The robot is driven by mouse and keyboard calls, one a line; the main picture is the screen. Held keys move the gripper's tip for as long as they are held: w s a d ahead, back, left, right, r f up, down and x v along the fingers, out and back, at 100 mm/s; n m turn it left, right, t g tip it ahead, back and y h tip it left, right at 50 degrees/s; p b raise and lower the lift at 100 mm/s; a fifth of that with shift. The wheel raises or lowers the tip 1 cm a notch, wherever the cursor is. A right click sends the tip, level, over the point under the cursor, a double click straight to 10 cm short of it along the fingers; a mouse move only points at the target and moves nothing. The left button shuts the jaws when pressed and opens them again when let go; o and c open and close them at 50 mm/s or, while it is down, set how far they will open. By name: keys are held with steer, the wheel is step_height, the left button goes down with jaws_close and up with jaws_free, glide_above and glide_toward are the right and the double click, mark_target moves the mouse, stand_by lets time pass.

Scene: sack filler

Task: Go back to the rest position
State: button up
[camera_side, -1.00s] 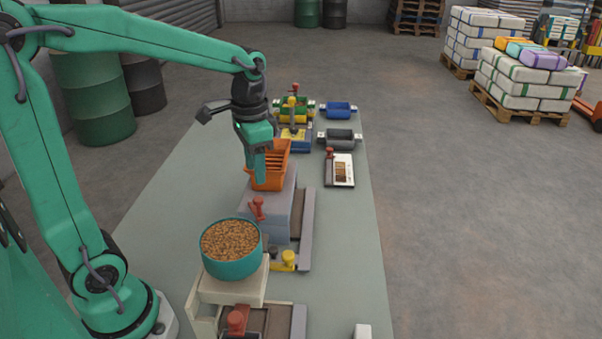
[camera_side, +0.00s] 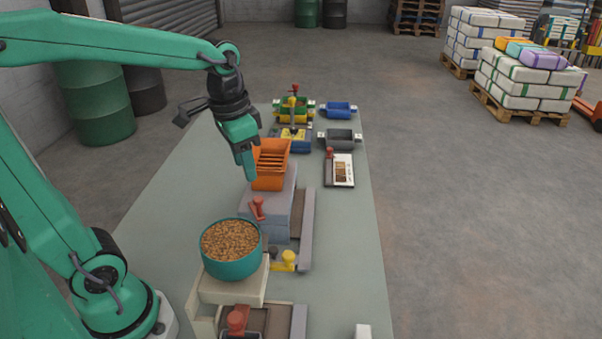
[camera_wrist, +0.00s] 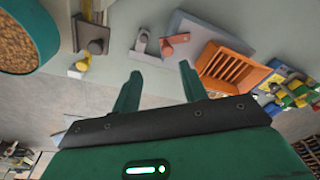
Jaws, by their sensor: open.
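My green gripper (camera_side: 248,165) is in the air just left of the orange slatted bin (camera_side: 270,165) in the side view. In the wrist view its two fingers (camera_wrist: 158,92) stand apart with nothing between them, so it is open and empty. The orange bin (camera_wrist: 230,66) is beyond the right finger there and apart from it. The bin rests on a grey block (camera_side: 268,206).
A teal tub of brown pellets (camera_side: 230,249) stands on a cream stand nearer my base. Red and yellow knobs (camera_side: 289,257) stick up around the grey block. Blue (camera_side: 338,110) and grey (camera_side: 340,138) trays sit farther back. The table's left side (camera_side: 165,210) is clear.

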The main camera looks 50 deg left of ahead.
steer(key=s+d+n+t, duration=0.2)
steer(key=s+t, duration=0.2)
steer(key=s, duration=0.3)
steer(key=shift+s+r, duration=0.3)
steer(key=shift+s, duration=0.1)
